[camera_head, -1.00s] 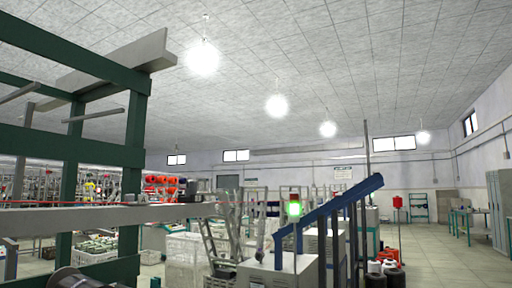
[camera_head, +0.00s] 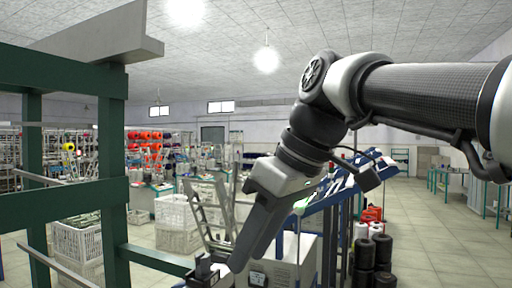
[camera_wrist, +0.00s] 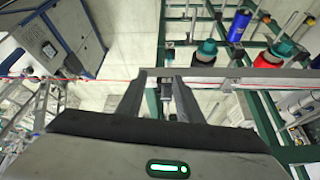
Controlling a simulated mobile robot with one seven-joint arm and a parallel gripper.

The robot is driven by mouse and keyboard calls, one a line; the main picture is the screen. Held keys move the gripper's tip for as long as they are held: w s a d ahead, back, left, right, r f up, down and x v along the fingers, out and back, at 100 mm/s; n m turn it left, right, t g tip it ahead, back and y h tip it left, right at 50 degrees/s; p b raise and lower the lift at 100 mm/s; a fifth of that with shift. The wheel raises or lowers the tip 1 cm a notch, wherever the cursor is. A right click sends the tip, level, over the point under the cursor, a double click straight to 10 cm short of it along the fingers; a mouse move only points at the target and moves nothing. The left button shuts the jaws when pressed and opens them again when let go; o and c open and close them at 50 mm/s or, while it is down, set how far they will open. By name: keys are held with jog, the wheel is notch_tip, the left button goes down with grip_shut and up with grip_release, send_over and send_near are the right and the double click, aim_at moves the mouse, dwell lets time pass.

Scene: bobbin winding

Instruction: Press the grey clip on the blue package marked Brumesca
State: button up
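A blue cylinder (camera_wrist: 239,25) stands at the top right of the wrist view, on a rack of green and metal bars. It may be the blue package; I cannot read any marking on it. I cannot make out a grey clip. My gripper (camera_wrist: 158,82) points toward a metal rail, with its two fingers spread and nothing seen held between them. The blue cylinder is beyond it and to the right.
Teal-topped spools (camera_wrist: 206,52) and a red spool (camera_wrist: 268,62) stand along the rack. A thin red line runs across the wrist view. A green frame (camera_head: 115,150) fills the head view's left. Dark stacked spools (camera_head: 383,250) stand right; floor farther right is clear.

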aim_at(208, 256)
notch_tip(208, 256, up, 5)
jog(key=a+n+p, duration=0.2)
jog(key=shift+g+y, duration=0.3)
jog(key=b+x, duration=0.3)
jog(key=x, duration=0.1)
jog(key=b+x, duration=0.3)
jog(key=x, duration=0.1)
jog(key=shift+w+a+f, duration=0.1)
jog(key=shift+w+a, duration=0.1)
jog(key=shift+a, duration=0.4)
jog(key=shift+c, duration=0.5)
grip_shut()
